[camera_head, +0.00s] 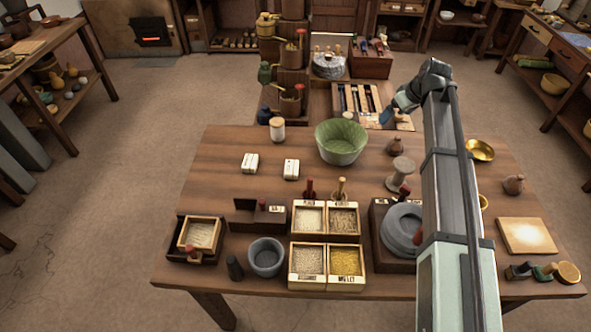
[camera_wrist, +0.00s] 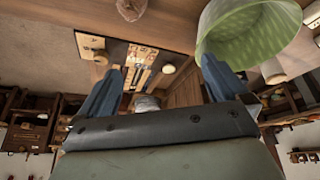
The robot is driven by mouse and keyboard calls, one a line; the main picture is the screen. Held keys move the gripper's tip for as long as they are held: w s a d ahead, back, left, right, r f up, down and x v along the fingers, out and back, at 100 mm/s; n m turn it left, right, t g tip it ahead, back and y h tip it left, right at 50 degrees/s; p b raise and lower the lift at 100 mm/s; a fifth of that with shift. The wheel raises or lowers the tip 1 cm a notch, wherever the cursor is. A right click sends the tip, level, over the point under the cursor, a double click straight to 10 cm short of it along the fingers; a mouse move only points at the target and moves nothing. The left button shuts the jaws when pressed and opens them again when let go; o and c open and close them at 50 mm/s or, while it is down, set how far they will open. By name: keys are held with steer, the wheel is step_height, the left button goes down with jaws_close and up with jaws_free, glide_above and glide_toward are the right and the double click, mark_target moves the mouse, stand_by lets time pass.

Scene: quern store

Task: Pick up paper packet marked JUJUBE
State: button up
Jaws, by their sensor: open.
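Two small white paper packets stand on the wooden table, left of the green bowl (camera_head: 341,143). One is the left packet (camera_head: 250,163) and the other the right packet (camera_head: 291,169). Their marks are too small to read, so I cannot tell which says JUJUBE. My gripper (camera_head: 388,117) is beyond the table's far edge, to the right of the bowl and well apart from both packets. In the wrist view its blue fingers (camera_wrist: 160,65) are spread with nothing between them. Pale shapes at that view's right edge are cut off and unclear.
The wooden table (camera_head: 220,200) also holds a lidded jar (camera_head: 277,130), a spool (camera_head: 400,173), grain boxes (camera_head: 308,261), a grey bowl (camera_head: 266,257) and a stone quern (camera_head: 403,226). A wooden step stand (camera_head: 292,75) rises behind. The table's left far part is clear.

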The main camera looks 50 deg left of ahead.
steer(key=s+a+n+g+h, duration=0.1)
steer(key=s+a+n, duration=0.2)
steer(key=s+a, duration=0.35)
steer(key=s+a+n+g+h, duration=0.1)
steer(key=s+a+n, duration=0.2)
steer(key=s, duration=0.6)
steer(key=n+h, duration=0.1)
steer(key=n, duration=0.4)
glide_toward(291, 167)
steer(key=f, duration=0.1)
steer(key=a+f, duration=0.1)
steer(key=f, duration=0.1)
steer(key=shift+w+g, duration=0.15)
steer(key=shift+g, duration=0.25)
steer(key=shift+a+f, duration=0.1)
steer(key=shift+f, duration=2.65)
steer(key=shift+c, duration=0.5)
steer(key=c, duration=1)
steer(key=shift+o, duration=0.2)
